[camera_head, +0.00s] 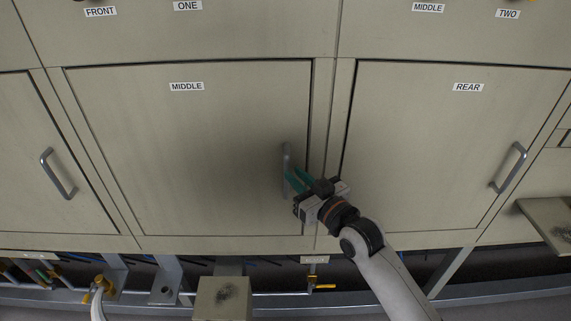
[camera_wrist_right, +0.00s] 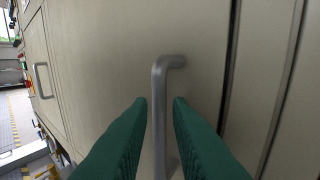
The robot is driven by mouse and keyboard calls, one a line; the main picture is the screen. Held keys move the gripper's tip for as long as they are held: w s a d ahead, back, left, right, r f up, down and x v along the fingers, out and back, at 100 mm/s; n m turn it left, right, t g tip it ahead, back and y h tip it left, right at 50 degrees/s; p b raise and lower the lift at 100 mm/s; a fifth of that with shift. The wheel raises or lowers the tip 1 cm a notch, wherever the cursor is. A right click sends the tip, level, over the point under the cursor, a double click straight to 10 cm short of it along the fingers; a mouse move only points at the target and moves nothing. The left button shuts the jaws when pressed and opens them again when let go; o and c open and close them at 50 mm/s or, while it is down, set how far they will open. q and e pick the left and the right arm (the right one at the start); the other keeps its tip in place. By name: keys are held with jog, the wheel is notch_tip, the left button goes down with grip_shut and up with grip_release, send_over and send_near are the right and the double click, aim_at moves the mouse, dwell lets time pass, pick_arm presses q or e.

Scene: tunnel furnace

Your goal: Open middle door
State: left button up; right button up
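The middle door (camera_head: 187,150) is a large beige panel labelled MIDDLE. It looks flush with the furnace front. Its grey bar handle (camera_head: 286,158) stands upright near the door's right edge. My right gripper (camera_head: 296,180) is at the lower part of this handle, its green fingers pointing at the door. In the right wrist view the handle (camera_wrist_right: 160,110) runs between the two green fingertips (camera_wrist_right: 160,103), with a small gap visible on each side. The fingers are open around it. The handle's lower part is partly hidden by the gripper. My left gripper does not show.
The rear door (camera_head: 450,150) with its own handle (camera_head: 509,168) is to the right. Another door with a handle (camera_head: 58,173) is at the left. Below are pipes, yellow valves (camera_head: 318,284) and a small beige box (camera_head: 222,298). A beige ledge (camera_head: 548,217) juts out at the right.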

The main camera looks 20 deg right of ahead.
jog(key=shift+x, duration=2.2)
jog(key=shift+c, duration=0.4)
grip_shut()
